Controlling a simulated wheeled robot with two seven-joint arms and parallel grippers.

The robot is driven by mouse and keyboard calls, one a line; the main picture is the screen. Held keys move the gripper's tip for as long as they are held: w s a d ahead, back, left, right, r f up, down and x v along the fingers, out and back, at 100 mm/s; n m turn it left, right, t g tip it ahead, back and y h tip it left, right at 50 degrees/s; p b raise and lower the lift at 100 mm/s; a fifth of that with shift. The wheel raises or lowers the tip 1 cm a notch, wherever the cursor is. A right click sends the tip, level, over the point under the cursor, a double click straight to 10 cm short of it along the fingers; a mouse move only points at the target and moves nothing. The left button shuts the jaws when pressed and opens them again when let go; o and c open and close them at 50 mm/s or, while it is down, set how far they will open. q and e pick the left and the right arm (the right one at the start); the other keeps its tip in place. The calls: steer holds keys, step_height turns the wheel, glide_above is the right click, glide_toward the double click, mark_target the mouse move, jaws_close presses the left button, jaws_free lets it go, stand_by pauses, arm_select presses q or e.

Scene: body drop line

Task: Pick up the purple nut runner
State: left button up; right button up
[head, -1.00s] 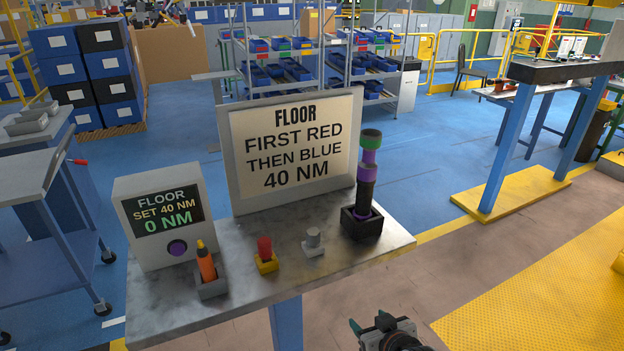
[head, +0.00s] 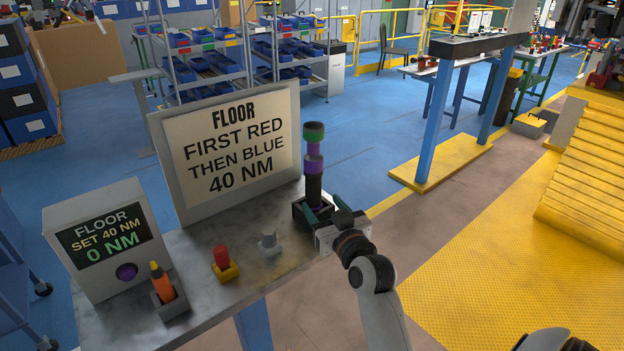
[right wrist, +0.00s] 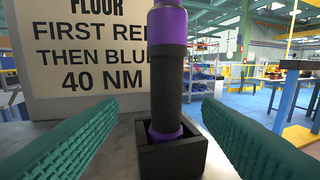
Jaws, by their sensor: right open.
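The purple nut runner (head: 313,166) stands upright in a black square holder (head: 300,212) at the right end of the table. It has a green top, purple bands and a black body. In the right wrist view the nut runner (right wrist: 167,85) is centred between two green fingers, apart from both, with its foot in the holder (right wrist: 170,155). My right gripper (head: 325,213) is open at the holder, close to the nut runner's lower part; it also shows in the right wrist view (right wrist: 168,128). My left gripper is not in view.
The grey table (head: 215,270) also bears a sign (head: 235,150), a display box (head: 105,240), an orange tool (head: 162,285) in a grey holder, a red-topped piece (head: 222,260) and a grey piece (head: 268,243). Shelves with blue bins stand behind.

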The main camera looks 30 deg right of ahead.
mark_target(316, 190)
steer(key=w, duration=0.2)
steer(key=shift+w+d+p, duration=0.3)
steer(key=shift+w+d, duration=0.1)
steer(key=shift+w+d+r, duration=0.1)
steer(key=shift+w+r, duration=0.05)
steer(key=shift+w, duration=0.1)
steer(key=w+p, duration=0.1)
steer(key=w+d+p, duration=0.1)
steer(key=w, duration=0.1)
steer(key=shift+w+r, duration=0.1)
steer(key=shift+w, duration=0.1)
steer(key=shift+w+d, duration=0.15)
steer(key=shift+w, duration=0.35)
steer(key=shift+c, duration=1.1)
steer(key=c, duration=0.9)
jaws_close()
steer(key=shift+r, duration=0.1)
